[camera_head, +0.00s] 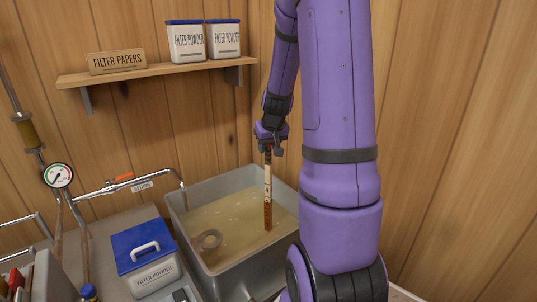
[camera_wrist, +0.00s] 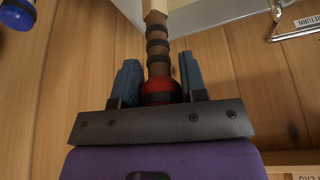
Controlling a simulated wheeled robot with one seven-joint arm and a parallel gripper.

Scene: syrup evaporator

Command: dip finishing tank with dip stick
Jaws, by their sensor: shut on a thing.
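The dip stick (camera_head: 267,190) hangs upright over the finishing tank (camera_head: 186,243) in the head view. Its pale upper part carries dark marks, and its lower part is brown and meets the tan liquid (camera_head: 238,207) at the right side. My gripper (camera_head: 269,143) is above the tank, shut on the top of the stick. In the wrist view the stick's brown, dark-ringed handle with a red end (camera_wrist: 159,85) lies between my two blue fingers. Whether the stick's lower tip is under the liquid cannot be told exactly.
A return pipe (camera_head: 183,187) reaches over the tank's left rim. A blue-lidded filter powder box (camera_head: 145,256) stands left of the tank. A shelf (camera_head: 150,73) with filter containers is on the back wall.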

